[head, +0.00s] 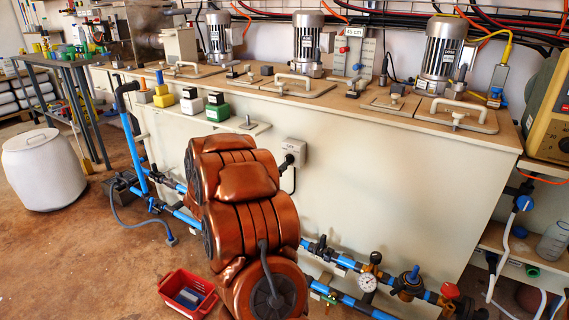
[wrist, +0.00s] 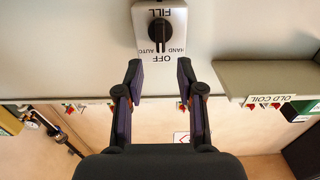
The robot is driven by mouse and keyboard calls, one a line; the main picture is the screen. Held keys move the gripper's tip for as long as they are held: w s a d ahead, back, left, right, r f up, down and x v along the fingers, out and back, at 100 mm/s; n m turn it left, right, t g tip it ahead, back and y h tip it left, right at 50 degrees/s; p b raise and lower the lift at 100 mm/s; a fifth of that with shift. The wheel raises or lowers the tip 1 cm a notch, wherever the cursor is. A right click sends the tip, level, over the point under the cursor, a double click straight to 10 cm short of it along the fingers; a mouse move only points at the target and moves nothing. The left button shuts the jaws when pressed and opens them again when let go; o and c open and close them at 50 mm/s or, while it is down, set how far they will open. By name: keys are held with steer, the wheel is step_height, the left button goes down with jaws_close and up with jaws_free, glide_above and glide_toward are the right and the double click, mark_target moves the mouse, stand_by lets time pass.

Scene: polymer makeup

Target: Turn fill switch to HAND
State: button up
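The fill switch is a light grey box (wrist: 160,22) at the top middle of the wrist view. Its black knob (wrist: 160,34) has its grip in line with the FILL and OFF labels. HAND and AUTO labels sit beside OFF, all upside down in this view. My gripper (wrist: 160,70) is open and empty, its two fingers apart below the box in the picture, not touching the knob. In the head view a grey box (head: 294,147) on the tank's front looks like the same switch, with dark parts in front of it. My copper arm hides most of the gripper there.
A shelf edge labelled OLD COIL (wrist: 270,99) lies right of the switch in the wrist view. In the head view, a long pale tank (head: 400,180) carries motors and lids. Blue pipes (head: 345,262) run low along its front. A red crate (head: 184,288) sits on the floor.

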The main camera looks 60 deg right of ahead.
mark_target(286, 158)
steer(key=shift+w+d+b, duration=0.15)
steer(key=shift+d+b, duration=0.45)
steer(key=shift+d, duration=2.05)
steer(key=shift+c, duration=0.4)
jaws_close()
